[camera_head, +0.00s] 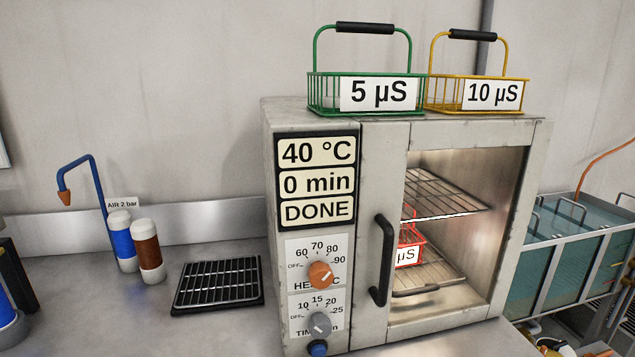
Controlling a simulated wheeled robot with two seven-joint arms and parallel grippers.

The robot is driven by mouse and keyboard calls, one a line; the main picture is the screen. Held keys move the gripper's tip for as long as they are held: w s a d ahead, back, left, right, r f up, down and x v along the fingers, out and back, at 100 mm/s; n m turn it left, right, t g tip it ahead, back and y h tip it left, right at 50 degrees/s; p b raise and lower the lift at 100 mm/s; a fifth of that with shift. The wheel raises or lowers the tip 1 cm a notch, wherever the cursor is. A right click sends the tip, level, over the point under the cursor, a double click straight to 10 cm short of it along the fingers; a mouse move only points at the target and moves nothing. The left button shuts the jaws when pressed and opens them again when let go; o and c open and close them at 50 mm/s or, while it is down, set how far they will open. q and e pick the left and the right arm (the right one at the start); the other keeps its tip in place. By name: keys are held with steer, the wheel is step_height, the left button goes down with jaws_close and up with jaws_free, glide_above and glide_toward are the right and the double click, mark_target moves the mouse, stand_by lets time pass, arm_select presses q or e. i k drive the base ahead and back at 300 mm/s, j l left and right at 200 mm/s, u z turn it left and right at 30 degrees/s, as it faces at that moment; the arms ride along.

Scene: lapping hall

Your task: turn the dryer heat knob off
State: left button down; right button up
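The dryer (375,200) is a grey metal cabinet on the bench. Its display (317,181) reads 40 °C, 0 min, DONE. The orange heat knob (320,275) is on the front panel below the display, with a scale marked OFF, 60, 70, 80 and 90 around it. The knob has a pale pointer mark, but I cannot tell for sure which scale mark it points to. A grey timer knob (320,324) is below it, with a small blue button (317,348) under that. Neither of my grippers is recognisable in this view.
The black door handle (383,260) stands out right of the knobs. A red basket (410,248) is inside behind the window. Green (322,92) and yellow (436,92) baskets stand on top. A black rack (217,283) and blue (122,243) and brown (147,252) bottles are left on the bench.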

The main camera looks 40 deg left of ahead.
mark_target(320, 275)
steer(key=k+j, duration=0.1)
steer(key=j, duration=0.3)
steer(key=k+j, duration=0.15)
steer(key=j, duration=0.25)
steer(key=k+j+u, duration=0.1)
steer(key=j, duration=0.3)
steer(key=k+j, duration=0.15)
steer(key=j, duration=0.25)
